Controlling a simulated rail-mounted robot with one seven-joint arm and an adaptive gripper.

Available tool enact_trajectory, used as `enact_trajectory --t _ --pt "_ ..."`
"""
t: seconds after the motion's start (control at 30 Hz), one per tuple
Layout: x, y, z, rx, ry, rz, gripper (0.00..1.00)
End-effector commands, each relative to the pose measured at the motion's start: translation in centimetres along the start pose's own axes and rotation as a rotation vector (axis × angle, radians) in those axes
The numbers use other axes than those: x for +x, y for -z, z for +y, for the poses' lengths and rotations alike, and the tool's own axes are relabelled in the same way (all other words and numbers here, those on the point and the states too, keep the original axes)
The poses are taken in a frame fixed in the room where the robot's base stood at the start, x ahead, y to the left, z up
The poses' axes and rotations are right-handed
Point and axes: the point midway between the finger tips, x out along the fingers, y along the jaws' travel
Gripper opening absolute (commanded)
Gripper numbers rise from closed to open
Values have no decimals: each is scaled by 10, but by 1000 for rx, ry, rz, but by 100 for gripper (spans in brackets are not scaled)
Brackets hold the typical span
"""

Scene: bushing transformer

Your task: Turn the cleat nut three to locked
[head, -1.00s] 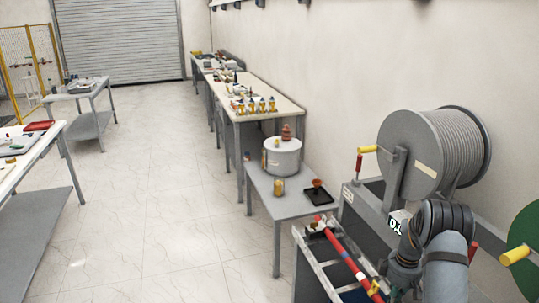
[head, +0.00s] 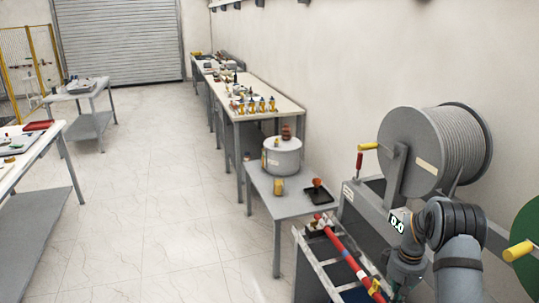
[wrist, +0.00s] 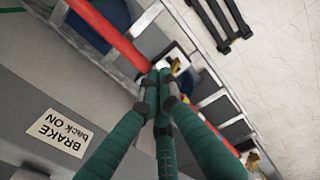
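A red cable (head: 348,255) runs along a ladder-like metal tray (head: 309,262). It also shows in the wrist view (wrist: 105,32). A cleat with a small yellow part (wrist: 177,66) on a pale base sits at the cable just beyond my fingertips. A yellow piece (head: 375,286) also shows on the cable in the head view. I cannot tell which one is cleat nut three, or its locked state. My gripper (wrist: 162,76) has its green fingers drawn together at the tips, close to the yellow part. I see nothing between them; contact is hidden.
A grey cable drum (head: 430,155) stands behind the tray, by a small display (head: 397,223). A "BRAKE back ON" label (wrist: 60,133) is on the grey surface beside the tray. A low table (head: 268,203) with a white drum-shaped pot stands beyond.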

Motion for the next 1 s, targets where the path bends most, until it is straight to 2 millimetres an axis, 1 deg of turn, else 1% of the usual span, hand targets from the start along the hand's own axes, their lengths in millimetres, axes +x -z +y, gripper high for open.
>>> enact_trajectory --t 0.17,0.5,0.6,0.7,1.0 --pt "15 0 0 7 1 -1 0" --pt "59 0 0 6 0 0 0" --pt "67 0 0 4 0 0 0" --pt "70 0 0 4 0 0 0" --pt "68 0 0 4 0 0 0"
